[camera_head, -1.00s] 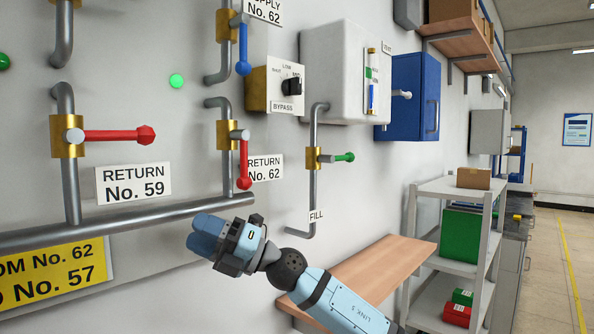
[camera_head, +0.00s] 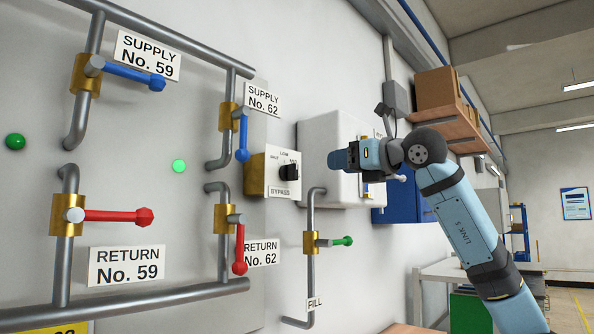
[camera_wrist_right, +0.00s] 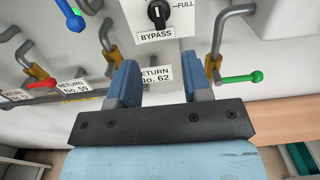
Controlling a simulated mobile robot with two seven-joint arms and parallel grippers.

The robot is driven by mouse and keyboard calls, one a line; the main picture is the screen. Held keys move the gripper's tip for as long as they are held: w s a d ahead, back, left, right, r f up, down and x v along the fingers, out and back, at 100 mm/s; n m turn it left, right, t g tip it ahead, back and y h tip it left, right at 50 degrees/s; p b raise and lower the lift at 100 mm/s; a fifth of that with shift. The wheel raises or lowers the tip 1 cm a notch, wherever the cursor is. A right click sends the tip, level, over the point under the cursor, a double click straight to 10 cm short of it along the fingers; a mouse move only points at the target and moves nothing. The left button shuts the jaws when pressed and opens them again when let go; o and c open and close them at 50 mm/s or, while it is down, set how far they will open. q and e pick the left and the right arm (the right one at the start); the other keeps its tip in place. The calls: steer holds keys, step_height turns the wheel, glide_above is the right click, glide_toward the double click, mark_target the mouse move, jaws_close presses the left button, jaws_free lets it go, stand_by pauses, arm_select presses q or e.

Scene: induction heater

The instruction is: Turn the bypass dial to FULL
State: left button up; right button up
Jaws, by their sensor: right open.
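The bypass dial (camera_head: 289,172) is a black knob on a white plate (camera_head: 279,190) marked BYPASS, fixed to a brass body on the wall. In the right wrist view the dial (camera_wrist_right: 159,14) is at the top edge, cut off, with FULL printed to its right. A white mark on the knob looks roughly upright; its exact setting is unclear. My right gripper (camera_head: 336,160) is to the right of the dial in the head view, apart from it. In the wrist view its blue fingers (camera_wrist_right: 160,70) are spread and empty, below the dial. My left gripper is not in view.
A blue-handled supply valve (camera_head: 242,138) and a red-handled return valve (camera_head: 240,250) are left of the dial. A green-handled fill valve (camera_head: 335,242) is below right. A white box (camera_head: 325,135) and blue cabinet (camera_head: 420,208) are on the wall to the right.

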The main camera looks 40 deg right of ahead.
mark_target(297, 170)
steer(key=w+p, duration=0.1)
steer(key=w, duration=0.3)
steer(key=w+a+p, duration=0.1)
steer(key=w, duration=0.8)
steer(key=shift+a+p, duration=0.15)
steer(key=shift+p, duration=0.25)
steer(key=shift+c, duration=0.3)
jaws_close()
